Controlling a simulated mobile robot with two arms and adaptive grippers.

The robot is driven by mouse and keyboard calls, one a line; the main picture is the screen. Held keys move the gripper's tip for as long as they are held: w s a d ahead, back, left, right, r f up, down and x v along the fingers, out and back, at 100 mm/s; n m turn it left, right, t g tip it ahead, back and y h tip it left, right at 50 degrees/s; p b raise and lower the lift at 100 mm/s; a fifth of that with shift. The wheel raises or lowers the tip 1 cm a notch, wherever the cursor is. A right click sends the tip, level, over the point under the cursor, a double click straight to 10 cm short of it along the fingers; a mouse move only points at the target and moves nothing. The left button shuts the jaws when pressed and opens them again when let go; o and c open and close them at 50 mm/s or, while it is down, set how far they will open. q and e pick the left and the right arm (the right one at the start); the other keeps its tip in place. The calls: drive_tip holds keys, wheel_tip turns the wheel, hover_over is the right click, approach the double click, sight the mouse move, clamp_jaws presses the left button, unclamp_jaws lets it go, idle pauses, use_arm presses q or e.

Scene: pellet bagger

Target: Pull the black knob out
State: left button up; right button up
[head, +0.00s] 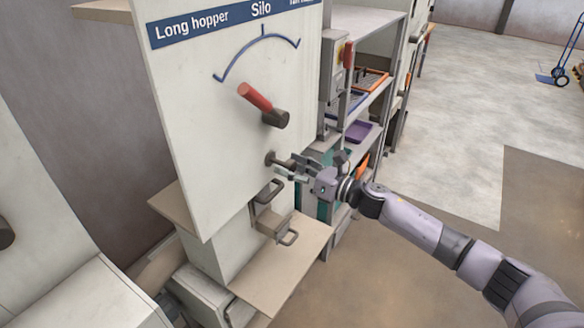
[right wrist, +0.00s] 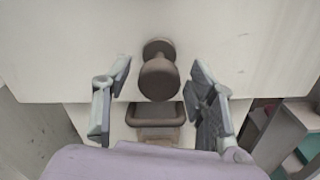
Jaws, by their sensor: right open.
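The black knob (head: 271,158) sticks out of the lower part of the pale front panel, below the red-handled selector. In the right wrist view the dark round knob (right wrist: 159,79) stands in the middle, between the two fingers. My right gripper (head: 292,168) is at the knob in the head view. In the right wrist view my right gripper (right wrist: 161,95) is open, with a gap between each finger and the knob. My left gripper is not in view.
The selector's red handle (head: 256,97) points up-left under the blue label strip. A bracket handle (head: 268,191) and a beige shelf (head: 285,262) sit below the knob. A shelf unit (head: 368,85) stands behind, to the right. Open floor lies at the right.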

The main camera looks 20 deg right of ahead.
drive_tip(key=shift+s, duration=0.1)
drive_tip(key=v, duration=1.2)
drive_tip(key=shift+f, duration=0.1)
